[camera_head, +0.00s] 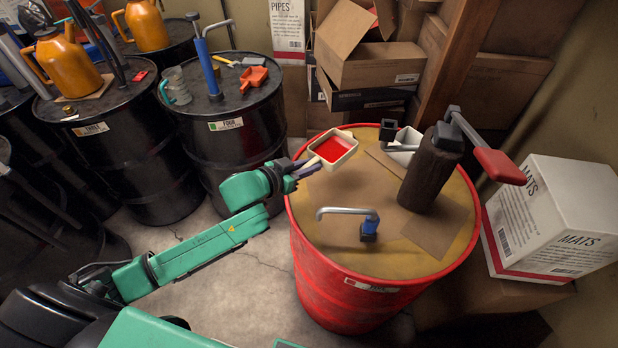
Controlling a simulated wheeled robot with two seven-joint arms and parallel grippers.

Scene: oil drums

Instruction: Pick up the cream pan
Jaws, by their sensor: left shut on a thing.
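The cream pan (348,134) is a small cream-rimmed tray with a red inside. It is at the back left edge of the red drum's (345,292) top, tilted a little. My left gripper (305,168) is shut on its near left side, with the dark fingers at the pan's edge. Whether the pan touches the drum top is hard to tell. My right gripper is not in view.
Black drums (235,140) with jugs and tools stand left. Boxes (548,220) flank the right.

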